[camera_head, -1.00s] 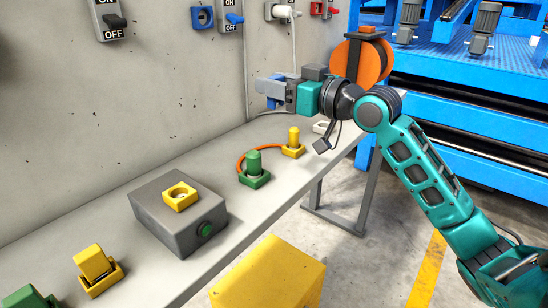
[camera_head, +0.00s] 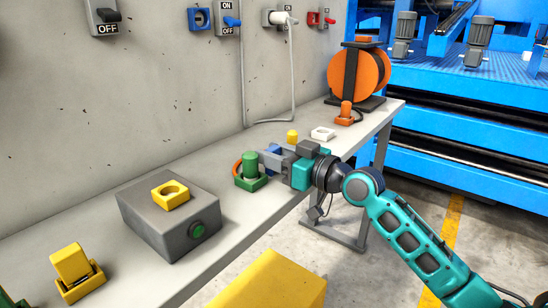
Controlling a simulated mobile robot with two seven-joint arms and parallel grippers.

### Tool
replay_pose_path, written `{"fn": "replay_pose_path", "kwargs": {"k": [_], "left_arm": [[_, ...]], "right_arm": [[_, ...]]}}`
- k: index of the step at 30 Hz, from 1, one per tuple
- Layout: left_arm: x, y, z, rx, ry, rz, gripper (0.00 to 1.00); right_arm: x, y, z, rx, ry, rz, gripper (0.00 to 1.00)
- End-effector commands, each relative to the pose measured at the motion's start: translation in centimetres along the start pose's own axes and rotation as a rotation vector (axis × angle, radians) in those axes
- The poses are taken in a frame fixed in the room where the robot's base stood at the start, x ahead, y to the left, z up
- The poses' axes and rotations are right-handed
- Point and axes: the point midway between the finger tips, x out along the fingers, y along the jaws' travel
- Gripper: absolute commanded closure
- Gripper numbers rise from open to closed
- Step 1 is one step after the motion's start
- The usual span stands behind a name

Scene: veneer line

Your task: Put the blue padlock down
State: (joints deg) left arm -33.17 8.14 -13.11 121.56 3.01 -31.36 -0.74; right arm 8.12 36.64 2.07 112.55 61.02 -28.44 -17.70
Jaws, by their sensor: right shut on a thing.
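My right gripper (camera_head: 276,162) is low over the bench, just right of a green block with a cylinder on it (camera_head: 250,180). It is shut on a small blue thing, the blue padlock (camera_head: 270,153), which is partly hidden by the fingers. I cannot tell whether the padlock touches the bench top (camera_head: 225,228). My left gripper is not in view.
A grey box with a green button (camera_head: 160,222) stands left of the green block. A yellow piece (camera_head: 293,135) is partly hidden behind my right gripper. A white piece (camera_head: 322,133), an orange plug (camera_head: 346,113) and an orange reel (camera_head: 355,75) are farther back. A blue switch (camera_head: 229,20) is on the wall.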

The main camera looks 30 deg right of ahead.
Motion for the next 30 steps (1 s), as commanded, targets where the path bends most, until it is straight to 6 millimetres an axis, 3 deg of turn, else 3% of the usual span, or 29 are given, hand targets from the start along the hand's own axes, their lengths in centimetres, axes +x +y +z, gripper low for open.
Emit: {"fn": "replay_pose_path", "kwargs": {"k": [6,7,14,23,30], "left_arm": [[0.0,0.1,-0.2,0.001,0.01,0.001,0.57],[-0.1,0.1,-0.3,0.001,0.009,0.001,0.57],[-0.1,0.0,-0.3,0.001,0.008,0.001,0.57],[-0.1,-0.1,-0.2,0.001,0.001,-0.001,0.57],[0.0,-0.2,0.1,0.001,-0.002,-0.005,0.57]], "right_arm": [[0.0,0.0,0.2,-0.001,0.0,0.0,0.93],[0.0,0.0,0.1,0.0,0.0,0.0,0.57],[0.0,0.0,0.1,0.0,-0.001,0.0,0.35],[0.0,0.0,-0.3,0.0,0.0,0.0,0.34],[-2.5,0.1,0.1,-0.003,-0.006,0.001,0.34]]}}
